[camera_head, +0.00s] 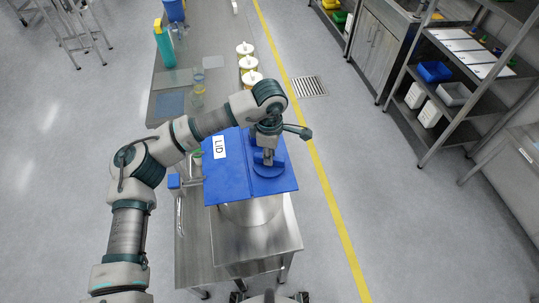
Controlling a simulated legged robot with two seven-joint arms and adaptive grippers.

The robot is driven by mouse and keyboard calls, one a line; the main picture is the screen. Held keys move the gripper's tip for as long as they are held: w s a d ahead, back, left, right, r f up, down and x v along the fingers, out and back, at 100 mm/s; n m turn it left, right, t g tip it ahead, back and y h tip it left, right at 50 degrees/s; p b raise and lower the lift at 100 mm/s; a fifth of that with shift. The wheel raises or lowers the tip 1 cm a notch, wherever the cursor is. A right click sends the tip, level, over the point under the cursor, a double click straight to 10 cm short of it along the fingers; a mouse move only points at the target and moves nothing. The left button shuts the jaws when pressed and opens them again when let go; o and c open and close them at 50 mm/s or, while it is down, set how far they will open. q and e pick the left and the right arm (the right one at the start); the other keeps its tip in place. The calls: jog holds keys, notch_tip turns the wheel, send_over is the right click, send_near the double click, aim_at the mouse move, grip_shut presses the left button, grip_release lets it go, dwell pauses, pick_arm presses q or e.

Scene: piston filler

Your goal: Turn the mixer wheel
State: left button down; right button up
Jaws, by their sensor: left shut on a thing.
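The blue lid (232,183), marked "LID", lies on top of a steel vessel (250,212). The mixer wheel (268,172) is a round blue part on the right half of the lid. My left arm comes in from the left and bends down over the lid. My left gripper (267,158) points down at the wheel and is shut on its blue upper part. The wrist and fingers hide part of the wheel, so the exact grip is hard to see. My right gripper is not in view.
The vessel stands on a steel table (265,245). Behind is a bench (212,55) with white-lidded containers (250,79), a green bottle (164,46) and clear vessels. Shelves (462,85) stand at the right. The floor right of the yellow line is clear.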

pick_arm(q)
jog(key=shift+m, duration=0.9)
jog(key=c, duration=1.1)
grip_release()
jog(key=shift+w, duration=0.15)
notch_tip(320, 180, up, 12)
jog(key=shift+d+f, duration=0.1)
